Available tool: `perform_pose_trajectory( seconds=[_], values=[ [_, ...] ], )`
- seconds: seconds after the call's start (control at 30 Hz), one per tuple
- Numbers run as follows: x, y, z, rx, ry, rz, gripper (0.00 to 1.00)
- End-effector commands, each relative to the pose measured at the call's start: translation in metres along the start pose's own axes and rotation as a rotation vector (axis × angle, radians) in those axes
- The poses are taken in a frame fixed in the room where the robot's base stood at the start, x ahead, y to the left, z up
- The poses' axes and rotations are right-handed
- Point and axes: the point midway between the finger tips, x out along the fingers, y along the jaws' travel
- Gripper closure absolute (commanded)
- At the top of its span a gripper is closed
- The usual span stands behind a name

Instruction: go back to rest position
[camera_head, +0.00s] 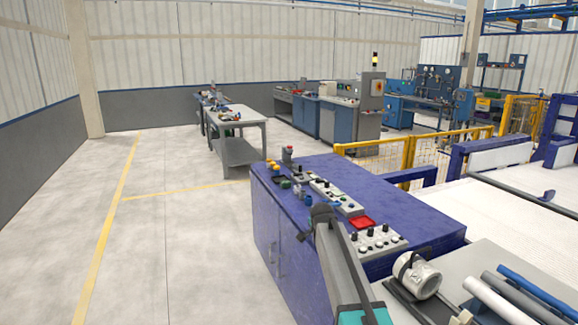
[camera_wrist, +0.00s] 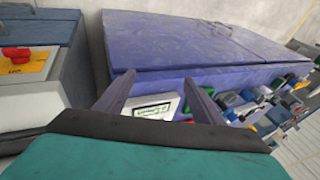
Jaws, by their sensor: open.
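In the wrist view, my gripper (camera_wrist: 159,77) shows as two dark fingers spread apart, with nothing held between them. Beyond the fingers is a blue-purple cabinet (camera_wrist: 200,45), with a white labelled item (camera_wrist: 156,107) seen through the gap. In the head view, part of my arm rises at the bottom in front of the purple workbench (camera_head: 400,205); I cannot make out the fingers there. A blue pipe (camera_head: 540,292), a grey pipe (camera_head: 515,298) and a white pipe (camera_head: 490,300) lie side by side at the lower right.
Small coloured items (camera_wrist: 262,100) show right of the fingers in the wrist view. A yellow fence (camera_head: 410,152) stands behind the workbench. The floor (camera_head: 150,240) at left is clear.

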Motion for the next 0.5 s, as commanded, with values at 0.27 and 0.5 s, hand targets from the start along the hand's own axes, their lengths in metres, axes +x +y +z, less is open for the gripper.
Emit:
perform_pose_trajectory(
  seconds=[0.27,0.5],
  values=[
    [0.058,0.084,0.096,-0.207,-0.104,0.084,0.38],
    [0.096,0.176,0.125,-0.364,-0.171,0.18,0.38]
  ],
)
